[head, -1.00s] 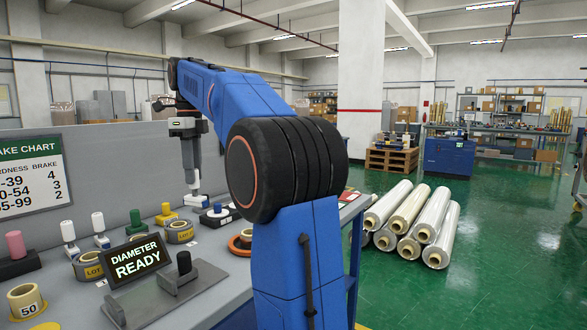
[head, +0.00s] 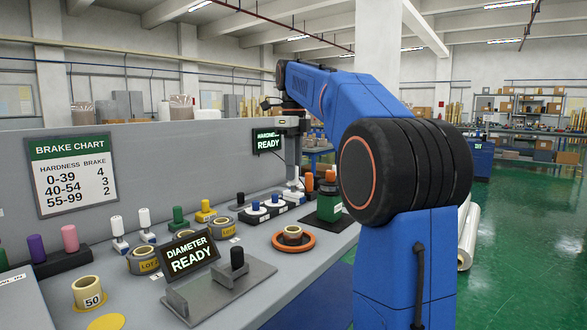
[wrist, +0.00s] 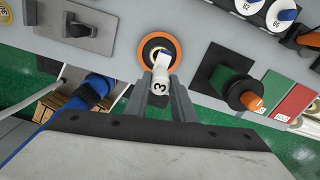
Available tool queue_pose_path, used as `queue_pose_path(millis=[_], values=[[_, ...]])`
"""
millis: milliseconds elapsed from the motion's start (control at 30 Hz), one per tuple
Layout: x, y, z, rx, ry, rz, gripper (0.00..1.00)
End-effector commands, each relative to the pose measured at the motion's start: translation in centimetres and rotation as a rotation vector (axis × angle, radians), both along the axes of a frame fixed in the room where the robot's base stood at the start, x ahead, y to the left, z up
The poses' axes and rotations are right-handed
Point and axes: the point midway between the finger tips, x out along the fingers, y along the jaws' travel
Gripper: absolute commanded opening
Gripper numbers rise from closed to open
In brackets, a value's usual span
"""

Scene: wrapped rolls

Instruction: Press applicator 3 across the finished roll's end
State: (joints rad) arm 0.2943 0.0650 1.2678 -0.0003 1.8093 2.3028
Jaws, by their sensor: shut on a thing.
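My gripper (wrist: 161,92) is shut on applicator 3 (wrist: 158,86), a white piece with a black 3 on it. In the wrist view it overlaps the small roll (wrist: 150,49) on the orange ring (wrist: 171,41); I cannot tell whether they touch. The gripper fingers are small there, and the applicator is hard to make out.
A DIAMETER READY sign (head: 190,255) and grey plate stand left of the ring. Blue-capped white pieces (head: 256,206) stand behind it. A green block with an orange-topped roll (head: 329,205) is to its right. Yellow-labelled rolls (head: 221,228) and a 50 roll (head: 89,294) sit further left.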

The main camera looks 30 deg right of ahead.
Motion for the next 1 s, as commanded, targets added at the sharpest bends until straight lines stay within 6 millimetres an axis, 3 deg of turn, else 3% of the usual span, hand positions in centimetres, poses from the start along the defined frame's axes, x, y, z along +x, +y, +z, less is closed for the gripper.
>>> queue_pose_path(millis=[700,1000], values=[[0.0,0.0,-6.1,0.0,0.001,0.0,0.0],[0.0,0.0,-7.5,0.0,0.0,0.0,0.0]])
